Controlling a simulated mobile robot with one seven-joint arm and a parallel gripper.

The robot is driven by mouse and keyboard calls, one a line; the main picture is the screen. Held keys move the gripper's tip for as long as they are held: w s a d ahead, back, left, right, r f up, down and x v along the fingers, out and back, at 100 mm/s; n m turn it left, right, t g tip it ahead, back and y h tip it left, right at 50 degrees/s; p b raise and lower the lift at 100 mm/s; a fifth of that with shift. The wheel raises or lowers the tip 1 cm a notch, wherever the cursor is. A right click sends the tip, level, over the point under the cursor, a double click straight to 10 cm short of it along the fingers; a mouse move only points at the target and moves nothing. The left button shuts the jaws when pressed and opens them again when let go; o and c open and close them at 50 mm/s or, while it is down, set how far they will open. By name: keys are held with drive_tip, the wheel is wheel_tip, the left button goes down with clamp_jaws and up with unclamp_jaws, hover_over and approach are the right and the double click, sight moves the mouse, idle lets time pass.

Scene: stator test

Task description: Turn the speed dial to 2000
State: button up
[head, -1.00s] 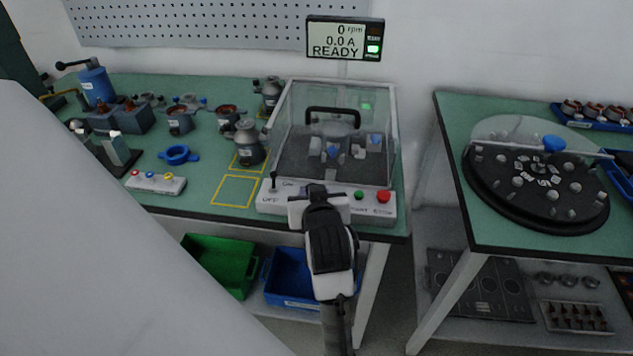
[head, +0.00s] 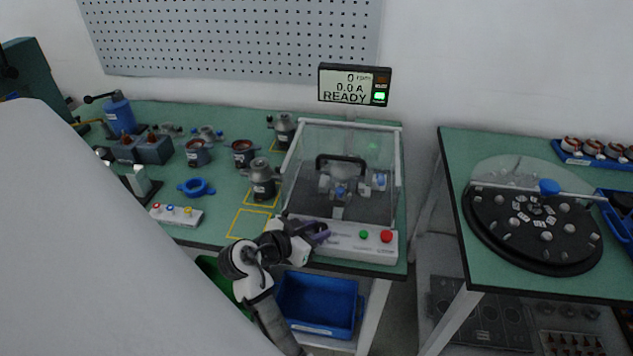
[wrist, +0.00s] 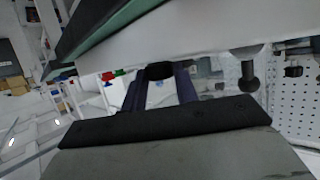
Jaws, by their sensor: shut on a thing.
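The test stand's white control panel (head: 345,240) runs along the bench's front edge, with a green button (head: 363,234) and a red button (head: 387,236) at its right. My gripper (head: 318,233) is at the panel's left-middle part and covers the speed dial in the head view. In the wrist view, a black knob (wrist: 160,70), apparently the speed dial, sits between my gripper's dark blue fingers (wrist: 160,90). The fingers are shut on it. The dial's scale and pointer cannot be read. The display (head: 352,85) shows 0 rpm, 0.0 A and READY, with a green light.
A clear guard (head: 345,140) with a black handle (head: 341,160) stands shut behind the panel. A lever with a round knob (wrist: 248,65) stands close by in the wrist view. A blue bin (head: 318,305) sits below the bench.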

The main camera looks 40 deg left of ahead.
drive_tip(key=shift+a+m+h, duration=0.15)
drive_tip(key=shift+m+h, duration=0.55)
drive_tip(key=shift+h, duration=0.1)
drive_tip(key=o, duration=1)
drive_tip(key=shift+c, duration=0.2)
drive_tip(key=p+v, duration=0.2)
drive_tip(key=v, duration=1.1)
drive_tip(key=shift+s+a+r, duration=0.2)
drive_tip(key=shift+r, duration=0.15)
